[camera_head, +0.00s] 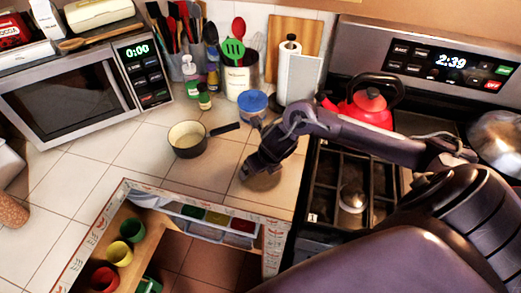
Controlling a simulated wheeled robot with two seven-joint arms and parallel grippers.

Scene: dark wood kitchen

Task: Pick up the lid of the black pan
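My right arm comes in from the right, over the stove. My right gripper (250,172) points down at the counter, to the right of the pan and apart from it. A dim, brownish round shape (268,183) shows under this gripper; I cannot tell whether it is the lid or a shadow. The fingertips are small and dark, so their opening is unclear. My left gripper is not in view.
A blue-topped jar (252,103) stands behind my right gripper, near a paper towel holder (296,76). An open drawer (205,222) lies below the counter's front edge.

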